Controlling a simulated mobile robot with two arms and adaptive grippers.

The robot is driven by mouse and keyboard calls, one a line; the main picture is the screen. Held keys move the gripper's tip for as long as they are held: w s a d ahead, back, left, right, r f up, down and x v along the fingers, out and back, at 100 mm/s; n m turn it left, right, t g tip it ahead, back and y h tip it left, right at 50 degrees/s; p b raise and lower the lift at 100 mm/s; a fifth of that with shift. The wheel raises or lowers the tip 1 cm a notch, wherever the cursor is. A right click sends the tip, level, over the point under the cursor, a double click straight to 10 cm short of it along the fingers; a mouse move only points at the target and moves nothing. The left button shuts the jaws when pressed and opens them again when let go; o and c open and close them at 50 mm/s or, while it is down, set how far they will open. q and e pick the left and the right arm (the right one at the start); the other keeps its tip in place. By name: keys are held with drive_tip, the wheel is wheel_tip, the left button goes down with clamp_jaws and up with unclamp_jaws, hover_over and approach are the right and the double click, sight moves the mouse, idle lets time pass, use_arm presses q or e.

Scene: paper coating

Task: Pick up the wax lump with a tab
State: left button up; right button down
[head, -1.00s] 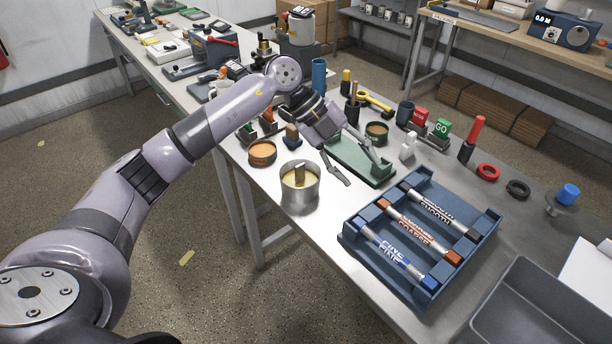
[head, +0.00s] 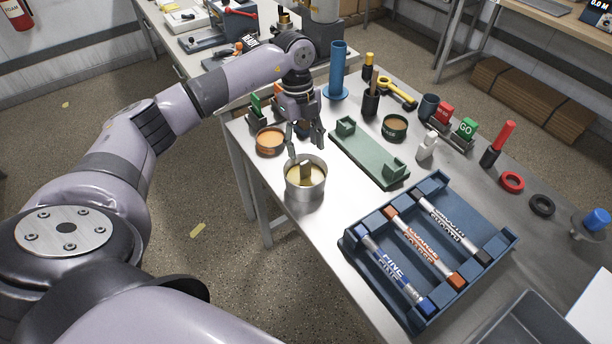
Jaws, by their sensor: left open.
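A metal pot (head: 305,192) near the table's left edge holds pale yellow wax. A tan upright tab (head: 305,172) stands up out of it; how much of a lump lies below the tab is hidden. My left gripper (head: 306,150) points down just behind the pot's far rim, with its fingers apart and nothing between them. It appears to be above or behind the tab, not touching it. My right gripper is not in view.
An orange-filled dish (head: 270,141) stands left of my left gripper. A green holder (head: 366,158) lies to the right. A blue rack (head: 453,215) with labelled rods is in front right. A blue cylinder (head: 338,70) stands behind. Bare table lies between pot and rack.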

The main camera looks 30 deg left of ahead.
sight(305, 162)
use_arm(q)
drive_tip(key=shift+s+d+f, duration=0.1)
drive_tip(key=shift+s+f, duration=0.05)
drive_tip(key=shift+f, duration=0.45)
drive_tip(key=shift+s+f+p, duration=0.1)
drive_tip(key=shift+f+p, duration=0.15)
drive_tip(key=shift+p, duration=0.1)
drive_tip(key=f, duration=0.1)
drive_tip(key=f+p, duration=0.1)
drive_tip(key=f, duration=0.1)
drive_tip(key=shift+s+d+f+p, duration=0.25)
drive_tip(key=shift+d+f+p, duration=0.05)
drive_tip(key=shift+p, duration=0.1)
drive_tip(key=shift+d+f, duration=0.1)
drive_tip(key=shift+f, duration=0.45)
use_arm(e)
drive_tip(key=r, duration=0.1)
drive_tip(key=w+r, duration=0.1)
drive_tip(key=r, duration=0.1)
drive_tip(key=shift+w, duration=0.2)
use_arm(q)
drive_tip(key=shift+c, duration=0.5)
drive_tip(key=c, duration=0.4)
clamp_jaws()
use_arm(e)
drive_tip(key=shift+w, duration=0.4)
